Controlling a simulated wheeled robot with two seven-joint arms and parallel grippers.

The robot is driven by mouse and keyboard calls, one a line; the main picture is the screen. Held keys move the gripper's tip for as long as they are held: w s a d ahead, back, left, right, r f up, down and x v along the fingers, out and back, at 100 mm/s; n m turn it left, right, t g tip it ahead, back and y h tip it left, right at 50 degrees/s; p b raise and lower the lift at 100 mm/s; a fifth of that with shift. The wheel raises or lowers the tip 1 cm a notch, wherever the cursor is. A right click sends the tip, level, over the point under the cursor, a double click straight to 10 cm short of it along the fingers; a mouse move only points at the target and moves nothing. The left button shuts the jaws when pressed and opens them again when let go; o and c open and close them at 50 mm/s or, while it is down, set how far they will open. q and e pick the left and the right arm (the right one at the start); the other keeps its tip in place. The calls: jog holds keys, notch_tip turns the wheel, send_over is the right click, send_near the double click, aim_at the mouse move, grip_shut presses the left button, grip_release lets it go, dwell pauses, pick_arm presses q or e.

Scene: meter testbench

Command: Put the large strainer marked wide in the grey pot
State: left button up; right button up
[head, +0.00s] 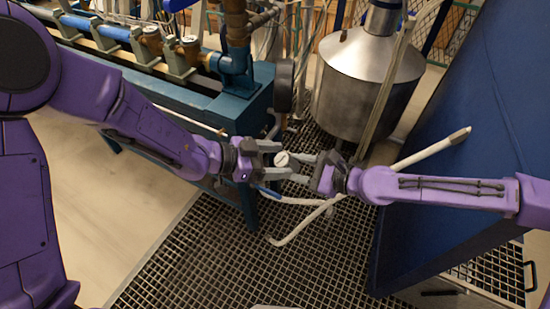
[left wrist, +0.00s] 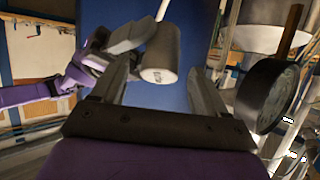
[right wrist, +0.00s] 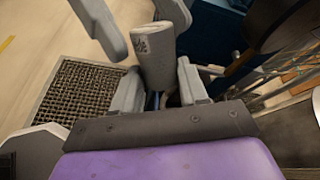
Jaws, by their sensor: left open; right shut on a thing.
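A small pale grey cylinder (head: 282,159) with a whitish round end is between my two grippers. It carries dark marks too small to read, in the left wrist view (left wrist: 160,73) and the right wrist view (right wrist: 140,44). I cannot tell whether it is the wide strainer. My right gripper (head: 298,169) is shut on it and holds it in the air. My left gripper (head: 280,160) is open, its fingers reaching towards the cylinder from the left. I cannot make out a grey pot for certain.
A steel tank (head: 360,85) with a conical top stands behind my right gripper. A blue panel (head: 460,110) is at the right. A teal bench with pipes (head: 190,85) is at the back left. A long pale pipe (head: 425,150) passes near my right arm. Dark floor grating (head: 215,255) lies below.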

pick_arm(q)
jog(key=c, duration=1.2)
jog(key=shift+c, duration=0.5)
pick_arm(e)
jog(key=o, duration=1.3)
